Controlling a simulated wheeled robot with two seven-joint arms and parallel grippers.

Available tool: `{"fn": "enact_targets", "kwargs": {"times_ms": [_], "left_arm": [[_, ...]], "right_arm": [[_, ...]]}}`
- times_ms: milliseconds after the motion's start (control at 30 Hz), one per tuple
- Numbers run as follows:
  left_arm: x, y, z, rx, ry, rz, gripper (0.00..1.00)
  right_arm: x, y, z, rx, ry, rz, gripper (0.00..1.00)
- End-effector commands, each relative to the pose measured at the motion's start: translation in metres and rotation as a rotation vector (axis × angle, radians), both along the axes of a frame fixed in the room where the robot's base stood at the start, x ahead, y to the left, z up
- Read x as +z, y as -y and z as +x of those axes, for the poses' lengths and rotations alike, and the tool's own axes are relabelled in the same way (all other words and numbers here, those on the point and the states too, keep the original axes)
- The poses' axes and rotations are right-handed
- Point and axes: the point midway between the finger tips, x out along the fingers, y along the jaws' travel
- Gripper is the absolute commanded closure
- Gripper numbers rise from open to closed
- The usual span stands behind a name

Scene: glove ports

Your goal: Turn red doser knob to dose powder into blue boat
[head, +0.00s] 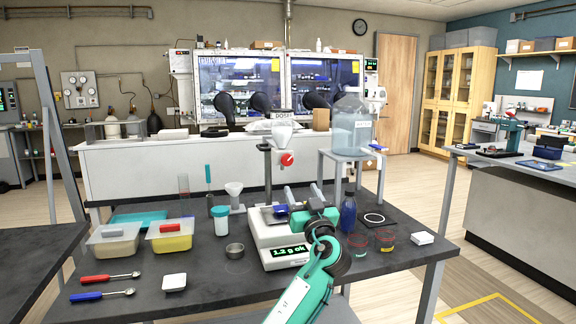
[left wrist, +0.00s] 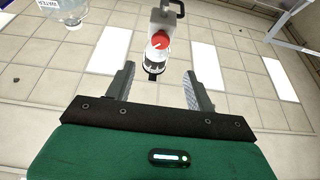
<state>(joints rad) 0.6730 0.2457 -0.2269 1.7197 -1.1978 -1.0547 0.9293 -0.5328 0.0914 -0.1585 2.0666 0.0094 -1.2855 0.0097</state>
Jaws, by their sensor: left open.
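The red doser knob (head: 287,158) is on the front of the doser (head: 282,136), which stands on a post above the balance. The blue boat (head: 281,211) lies on the pan of the white balance (head: 262,232), partly hidden behind my gripper. The balance display reads what looks like 1.2 g ok. My left gripper (head: 303,190) is open and empty, pointing up, below and slightly right of the knob. In the left wrist view, the red knob (left wrist: 160,40) appears beyond the gap between the open fingers (left wrist: 159,74), apart from them. My right gripper is not in view.
A large water jug (head: 351,128) stands on a small grey stand (head: 328,168) at the right. A dark blue bottle (head: 348,213) and two small glass dishes (head: 357,246) are right of my arm. Tubs (head: 114,240), spoons (head: 104,278) and a metal cup (head: 235,250) lie left.

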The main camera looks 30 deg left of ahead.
Motion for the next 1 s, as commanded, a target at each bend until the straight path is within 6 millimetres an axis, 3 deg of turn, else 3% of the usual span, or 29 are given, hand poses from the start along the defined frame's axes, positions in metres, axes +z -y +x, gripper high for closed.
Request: {"fn": "enact_targets", "kwargs": {"times_ms": [300, 500, 700, 1000], "left_arm": [[0.029, -0.050, 0.040, 0.006, -0.002, 0.002, 0.45], [0.041, -0.073, 0.060, 0.003, -0.002, 0.001, 0.45], [0.046, -0.084, 0.070, 0.002, -0.002, 0.000, 0.45], [0.046, -0.086, 0.071, 0.002, -0.002, 0.000, 0.45]], "right_arm": [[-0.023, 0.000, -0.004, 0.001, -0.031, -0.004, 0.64], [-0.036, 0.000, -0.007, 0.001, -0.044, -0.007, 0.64], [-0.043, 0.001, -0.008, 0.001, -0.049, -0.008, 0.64], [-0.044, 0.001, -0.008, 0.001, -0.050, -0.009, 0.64]]}}
